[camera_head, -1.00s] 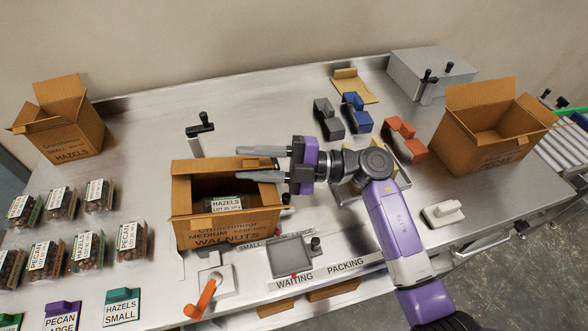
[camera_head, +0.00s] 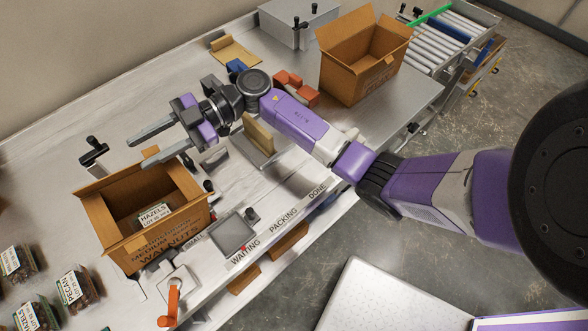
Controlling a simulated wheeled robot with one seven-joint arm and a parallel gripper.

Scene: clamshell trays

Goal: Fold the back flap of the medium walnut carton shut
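The medium walnut carton (camera_head: 168,244) stands open at the top on the metal table, its printed front facing the table's front edge. A clear clamshell labelled HAZELS (camera_head: 154,216) sits inside it. A back flap (camera_head: 108,183) shows as a tan strip along the carton's rear edge; its exact angle is hard to tell. My gripper (camera_head: 137,152) is open and empty, its two grey fingers apart and pointing left. It is just behind and above the carton's rear right edge. The nearer finger overlaps the carton's back in view, so I cannot tell whether it touches.
A second open carton (camera_head: 352,82) stands at the back right, near a roller conveyor (camera_head: 455,50). A black-handled clamp (camera_head: 94,152) is left of my gripper. An orange-handled clamp (camera_head: 172,303) and a grey square plate (camera_head: 233,233) lie in front. Clamshells (camera_head: 75,287) stand at lower left.

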